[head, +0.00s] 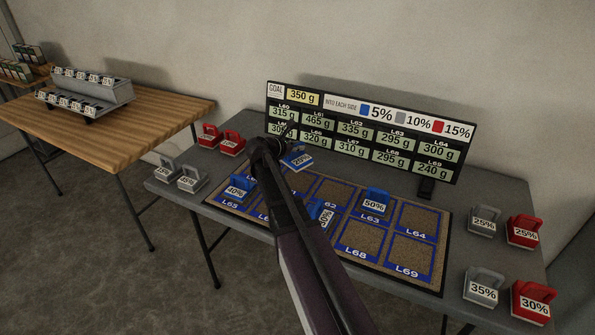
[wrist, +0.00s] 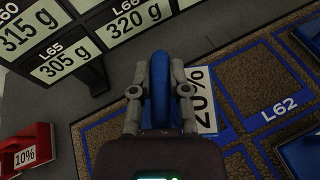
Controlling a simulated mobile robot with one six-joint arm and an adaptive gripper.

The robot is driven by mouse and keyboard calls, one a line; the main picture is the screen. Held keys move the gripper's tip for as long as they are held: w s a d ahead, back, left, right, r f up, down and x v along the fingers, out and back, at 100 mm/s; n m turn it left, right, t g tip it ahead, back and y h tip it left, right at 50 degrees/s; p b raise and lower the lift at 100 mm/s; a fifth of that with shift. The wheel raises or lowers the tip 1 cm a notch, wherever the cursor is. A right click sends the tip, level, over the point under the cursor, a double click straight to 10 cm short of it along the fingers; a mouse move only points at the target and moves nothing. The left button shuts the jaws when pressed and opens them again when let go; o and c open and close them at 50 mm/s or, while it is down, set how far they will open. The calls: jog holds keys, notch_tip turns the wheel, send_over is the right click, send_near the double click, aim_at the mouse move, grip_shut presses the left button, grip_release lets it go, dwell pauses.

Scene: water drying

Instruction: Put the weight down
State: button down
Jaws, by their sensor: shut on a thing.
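My gripper (head: 284,146) is shut on the handle of a blue weight (head: 298,161) labelled 20%. In the wrist view, the blue handle (wrist: 160,92) stands between the two fingers of my gripper (wrist: 161,78), with the label to its right. The weight is over the back edge of the blue-gridded mat (head: 411,248), left of the middle. I cannot tell whether its base touches the surface. My arm hides part of the mat's front left. Blue weights labelled 40% (head: 241,188) and 50% (head: 376,201) stand on the mat, with another blue weight (head: 325,213) beside my arm.
A display board (head: 366,130) with gram readings stands behind the mat. Red weights (head: 231,143) and grey weights (head: 193,178) stand at the left. More grey (head: 484,287) and red weights (head: 532,301) stand at the right. Cells L64 and L69 look empty.

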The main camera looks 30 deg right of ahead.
aim_at(294, 157)
jog(key=shift+f+b, duration=1.9)
jog(key=shift+f, duration=0.35)
jog(key=shift+f, duration=0.1)
jog(key=shift+f+b, duration=1.8)
jog(key=shift+b, duration=0.1)
jog(key=c, duration=0.6)
grip_release()
jog(key=shift+s+a+r+p, duration=0.2)
jog(key=shift+a+r+p, duration=0.1)
jog(key=shift+a, duration=0.2)
jog(key=p+v, duration=0.4)
jog(key=v, duration=0.7)
